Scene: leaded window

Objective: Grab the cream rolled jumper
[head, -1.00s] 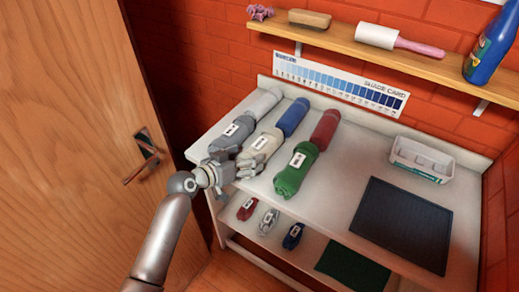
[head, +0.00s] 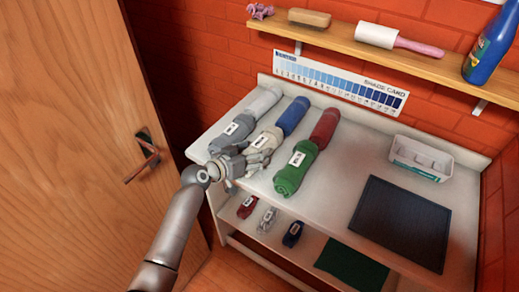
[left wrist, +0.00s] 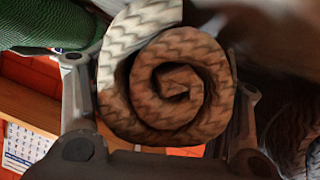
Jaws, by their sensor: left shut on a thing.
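The cream rolled jumper (head: 267,139) lies on the white top between a grey roll and a green roll, with a pale tag on it. My left gripper (head: 258,160) is at its near end, with fingers on both sides. In the left wrist view the jumper's spiral end (left wrist: 175,85) fills the space between the two fingers, and the gripper is shut on it. The gripper hides the near part of the jumper in the head view. My right gripper is not in view.
The grey roll (head: 222,138) and green roll (head: 291,175) lie close on either side. Blue (head: 293,116) and red (head: 324,127) rolls lie behind. A white basket (head: 420,160) and dark mat (head: 400,224) are to the right. A wooden shelf (head: 355,46) hangs above.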

